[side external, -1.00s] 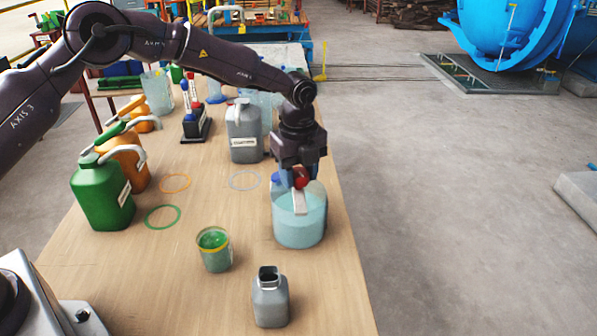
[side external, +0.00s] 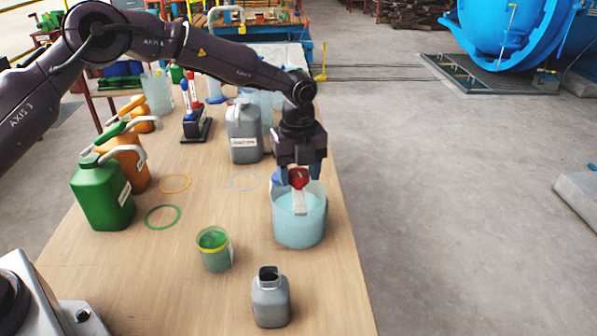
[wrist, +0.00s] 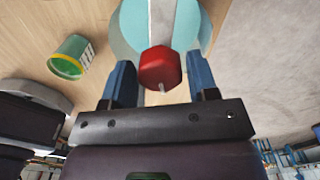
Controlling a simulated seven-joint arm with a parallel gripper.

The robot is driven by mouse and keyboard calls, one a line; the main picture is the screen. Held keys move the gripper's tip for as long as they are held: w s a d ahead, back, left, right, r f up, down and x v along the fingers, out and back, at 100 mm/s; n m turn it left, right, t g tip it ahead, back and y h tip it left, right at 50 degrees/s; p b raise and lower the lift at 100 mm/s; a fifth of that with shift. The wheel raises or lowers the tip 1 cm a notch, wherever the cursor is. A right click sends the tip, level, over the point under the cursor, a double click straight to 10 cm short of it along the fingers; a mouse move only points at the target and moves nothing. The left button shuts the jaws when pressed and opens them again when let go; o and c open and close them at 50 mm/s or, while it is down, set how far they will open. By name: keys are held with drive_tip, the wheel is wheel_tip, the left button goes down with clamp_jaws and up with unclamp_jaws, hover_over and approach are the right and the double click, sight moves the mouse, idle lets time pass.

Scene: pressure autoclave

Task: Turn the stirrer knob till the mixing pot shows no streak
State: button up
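The mixing pot (side external: 300,228) stands at the table's right side and holds pale blue-green liquid. I make out no clear streak in the side view. A pale bar (side external: 300,203) crosses its top and carries the red stirrer knob (side external: 299,178). My gripper (side external: 299,174) points down over the pot, its fingers on either side of the knob. In the wrist view the blue fingers (wrist: 160,62) stand apart, with a narrow gap beside the red knob (wrist: 160,68). The liquid (wrist: 130,30) is partly hidden there by the bar and knob.
A green-filled beaker (side external: 213,250) and an open grey can (side external: 270,298) stand in front. A grey canister (side external: 244,135) stands behind the pot. Green (side external: 102,195) and orange (side external: 130,160) jugs stand at left. Flat coloured rings lie on the bare table between.

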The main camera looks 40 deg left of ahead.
sight(298, 172)
drive_tip(key=shift+o, duration=0.9)
drive_tip(key=shift+f, duration=0.1)
wheel_tip(298, 172, up, 13)
